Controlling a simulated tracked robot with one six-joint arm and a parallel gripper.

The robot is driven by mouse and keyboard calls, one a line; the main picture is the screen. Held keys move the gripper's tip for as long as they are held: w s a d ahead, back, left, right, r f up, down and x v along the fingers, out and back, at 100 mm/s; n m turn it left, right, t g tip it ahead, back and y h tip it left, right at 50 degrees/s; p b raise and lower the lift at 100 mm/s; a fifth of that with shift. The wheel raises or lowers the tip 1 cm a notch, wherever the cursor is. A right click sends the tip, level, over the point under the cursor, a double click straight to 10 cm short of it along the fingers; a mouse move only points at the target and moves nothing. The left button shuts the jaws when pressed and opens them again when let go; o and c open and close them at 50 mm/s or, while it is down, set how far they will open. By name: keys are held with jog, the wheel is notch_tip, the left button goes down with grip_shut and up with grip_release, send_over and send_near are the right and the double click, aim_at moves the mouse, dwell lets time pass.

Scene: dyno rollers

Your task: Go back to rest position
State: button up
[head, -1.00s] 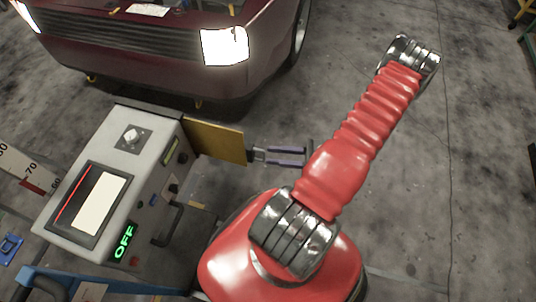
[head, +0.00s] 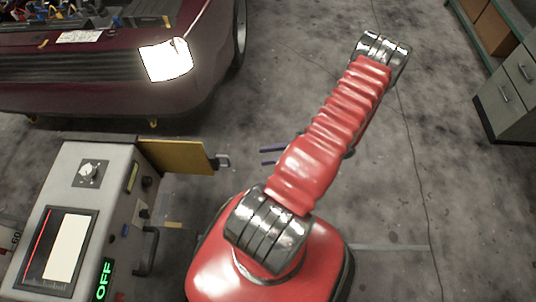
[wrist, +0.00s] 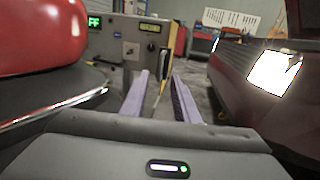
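My gripper (head: 270,156) shows in the head view as two purple fingers, partly hidden behind my red arm. In the wrist view my gripper (wrist: 164,88) has its two fingers apart with a clear gap between them. It is open and holds nothing. The grey control console (head: 95,205) stands to the left of my arm. Its yellow panel (head: 175,157) sticks out to the right, with a small metal handle (head: 222,162) at its end. The fingers are apart from that handle, to its right.
A dark red car (head: 110,75) with a bright headlight (head: 166,60) is at the upper left. The console's green display (head: 104,280) reads OFF. A grey drawer cabinet (head: 512,95) stands at the upper right. The floor right of my arm is clear.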

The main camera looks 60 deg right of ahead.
dwell(0.4)
jog(key=s+a+f+n+g+y, duration=0.1)
jog(key=s+a+n+g, duration=0.2)
jog(key=a+g, duration=0.1)
jog(key=w+a+r+n+g+h, duration=0.3)
jog(key=w+r+n+g+h, duration=0.25)
jog(key=r+n, duration=0.45)
jog(key=w+a+r+n+g+h, duration=0.3)
jog(key=w+r+n+g+h, duration=0.3)
jog(key=r, duration=0.7)
jog(key=w+a+r+n+t, duration=0.2)
jog(key=a+r+n+t, duration=0.1)
jog(key=a+r+n, duration=0.2)
jog(key=w+a+r+n+t, duration=0.3)
jog(key=a+r, duration=0.6)
jog(key=a, duration=0.4)
jog(key=shift+r+n, duration=0.3)
jog(key=shift+n, duration=0.6)
